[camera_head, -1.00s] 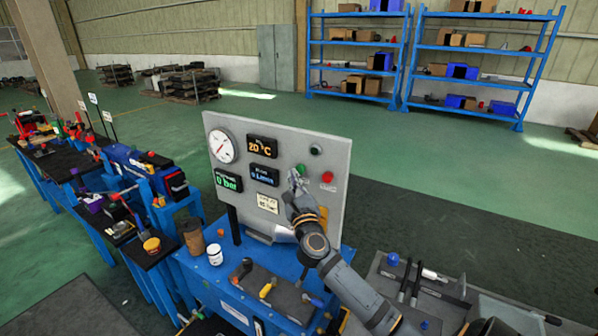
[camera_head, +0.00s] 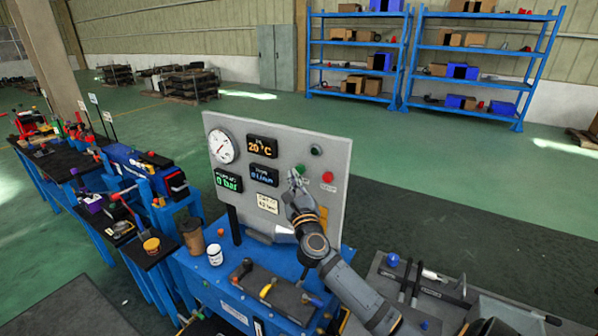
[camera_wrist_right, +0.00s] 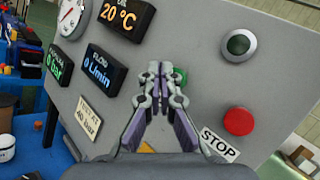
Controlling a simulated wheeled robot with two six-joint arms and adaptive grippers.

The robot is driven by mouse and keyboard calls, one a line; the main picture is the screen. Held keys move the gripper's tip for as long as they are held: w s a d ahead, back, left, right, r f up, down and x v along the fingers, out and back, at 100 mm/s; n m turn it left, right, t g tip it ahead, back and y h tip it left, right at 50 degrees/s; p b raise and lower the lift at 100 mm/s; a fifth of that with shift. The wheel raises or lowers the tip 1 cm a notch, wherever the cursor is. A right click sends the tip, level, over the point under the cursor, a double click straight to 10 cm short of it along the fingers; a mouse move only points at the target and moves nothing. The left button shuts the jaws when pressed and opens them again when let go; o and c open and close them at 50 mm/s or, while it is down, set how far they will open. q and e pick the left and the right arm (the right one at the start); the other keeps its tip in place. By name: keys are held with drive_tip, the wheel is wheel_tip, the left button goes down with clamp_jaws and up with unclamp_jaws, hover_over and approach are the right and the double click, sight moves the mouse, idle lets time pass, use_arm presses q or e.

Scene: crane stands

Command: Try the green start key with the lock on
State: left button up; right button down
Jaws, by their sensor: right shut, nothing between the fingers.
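A grey panel (camera_head: 240,150) stands on the blue bench. A green key (camera_wrist_right: 181,76) on it shows just behind my right fingertips in the wrist view, partly hidden by them; its top also peeks out in the head view (camera_head: 300,168). My right gripper (camera_wrist_right: 160,72) is shut with nothing in it, its tips at or very near the key; I cannot tell whether they touch. It also shows in the head view (camera_head: 295,178). A yellow piece (camera_head: 323,213), possibly the lock, is on the lower panel, partly hidden by my arm. My left gripper is not in view.
A dark green round lamp (camera_wrist_right: 238,43) and a red button (camera_wrist_right: 238,121) by a STOP label (camera_wrist_right: 219,145) are right of my fingers. A dial gauge (camera_head: 222,146) and displays are left; flow reads 0. A cup (camera_head: 192,236) and white jar (camera_head: 215,254) stand below.

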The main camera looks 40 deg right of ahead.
drive_tip(key=shift+d, duration=0.1)
drive_tip(key=shift+w+d, duration=0.15)
drive_tip(key=shift+d, duration=0.2)
drive_tip(key=shift+w+d, duration=0.2)
drive_tip(key=shift+d, duration=0.25)
idle(0.9)
idle(0.4)
drive_tip(key=shift+s+a+p, duration=0.35)
drive_tip(key=shift+a+p, duration=0.1)
drive_tip(key=shift+a, duration=0.4)
drive_tip(key=a, duration=0.1)
drive_tip(key=s+a, duration=0.1)
drive_tip(key=a, duration=0.1)
drive_tip(key=s+a+p, duration=0.1)
drive_tip(key=shift+a, duration=0.3)
